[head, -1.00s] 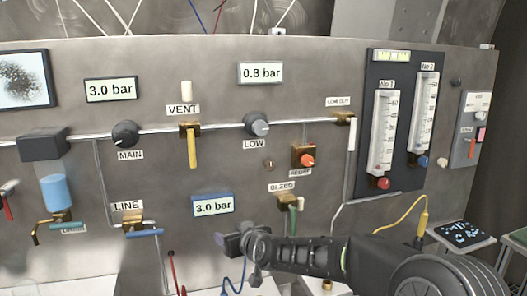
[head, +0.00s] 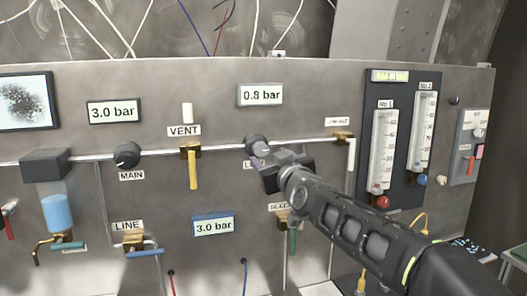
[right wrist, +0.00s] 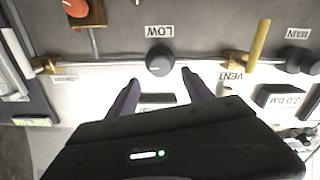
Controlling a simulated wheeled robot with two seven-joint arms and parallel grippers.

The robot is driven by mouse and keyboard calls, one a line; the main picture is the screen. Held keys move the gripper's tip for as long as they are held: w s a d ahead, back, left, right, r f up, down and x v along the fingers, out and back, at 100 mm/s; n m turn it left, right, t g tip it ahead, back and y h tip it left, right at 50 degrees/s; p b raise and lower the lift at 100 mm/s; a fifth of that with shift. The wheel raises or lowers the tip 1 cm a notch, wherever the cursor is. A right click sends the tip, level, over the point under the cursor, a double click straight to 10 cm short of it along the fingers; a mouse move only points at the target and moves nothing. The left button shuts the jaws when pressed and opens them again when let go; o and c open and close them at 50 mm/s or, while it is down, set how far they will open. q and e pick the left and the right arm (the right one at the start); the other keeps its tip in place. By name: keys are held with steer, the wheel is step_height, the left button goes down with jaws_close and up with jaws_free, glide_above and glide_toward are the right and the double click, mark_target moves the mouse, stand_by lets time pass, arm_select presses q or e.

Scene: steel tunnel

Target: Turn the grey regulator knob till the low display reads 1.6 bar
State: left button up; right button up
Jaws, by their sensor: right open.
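The grey regulator knob (head: 256,144) sits on the pipe below the low display (head: 261,95), which reads 0.8 bar. My right gripper (head: 264,166) is just in front of and below the knob in the head view and partly covers its LOW label. In the right wrist view, which is upside down, the knob (right wrist: 160,65) lies between and just beyond the tips of my open right gripper (right wrist: 160,79). The fingers appear apart from the knob, with nothing held. My left gripper is not in view.
The MAIN knob (head: 127,155) and yellow VENT lever (head: 193,168) are left of the knob. My right arm hides most of the orange relief knob's area; that knob (right wrist: 84,12) shows in the right wrist view. Flow tubes (head: 383,150) stand to the right.

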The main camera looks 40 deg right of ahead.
mark_target(262, 151)
steer(key=p+x, duration=0.2)
steer(key=x, duration=0.3)
steer(key=shift+w+d, duration=0.1)
steer(key=shift+w, duration=0.05)
steer(key=shift+w+d, duration=0.15)
steer(key=shift+w, duration=0.3)
jaws_close()
